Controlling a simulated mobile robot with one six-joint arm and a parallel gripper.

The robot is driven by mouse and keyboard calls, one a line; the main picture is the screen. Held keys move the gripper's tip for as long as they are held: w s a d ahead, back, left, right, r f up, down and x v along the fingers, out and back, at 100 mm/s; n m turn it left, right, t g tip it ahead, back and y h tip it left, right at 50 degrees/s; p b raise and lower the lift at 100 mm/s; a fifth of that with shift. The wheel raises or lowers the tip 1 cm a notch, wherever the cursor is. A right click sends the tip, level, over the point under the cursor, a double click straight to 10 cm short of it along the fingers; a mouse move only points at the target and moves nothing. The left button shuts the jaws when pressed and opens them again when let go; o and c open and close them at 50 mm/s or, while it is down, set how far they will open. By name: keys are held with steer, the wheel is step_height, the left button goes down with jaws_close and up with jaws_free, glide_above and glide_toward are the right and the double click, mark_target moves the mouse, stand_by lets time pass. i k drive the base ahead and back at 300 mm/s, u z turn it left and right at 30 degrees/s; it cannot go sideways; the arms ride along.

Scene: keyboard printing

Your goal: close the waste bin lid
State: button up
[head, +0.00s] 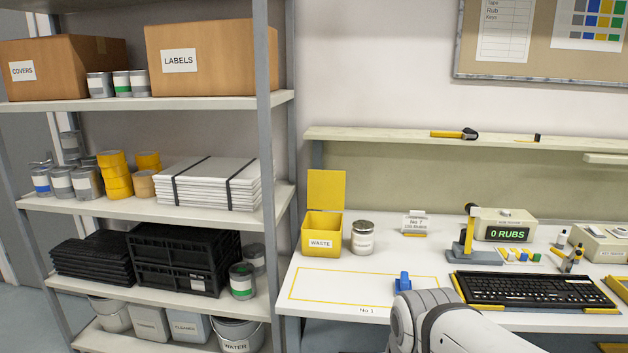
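The yellow waste bin (321,243) with a "WASTE" label stands on the white bench near its left end, at the back. Its yellow lid (326,190) stands upright above the bin's rear edge, so the bin is open. The inside of the bin shows only in part, and I cannot tell what it holds. My arm enters at the bottom right of the middle, in front of the bench and to the right of the bin. My gripper is not visible in this view.
A small blue object (403,281) lies by the yellow-outlined area (340,288), which is otherwise clear. A black keyboard (528,289) lies to the right. A shelf rack (270,130) rises on the left.

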mark_target(324, 190)
steer(key=u, duration=0.05)
steer(key=i, duration=1)
steer(key=z, duration=0.05)
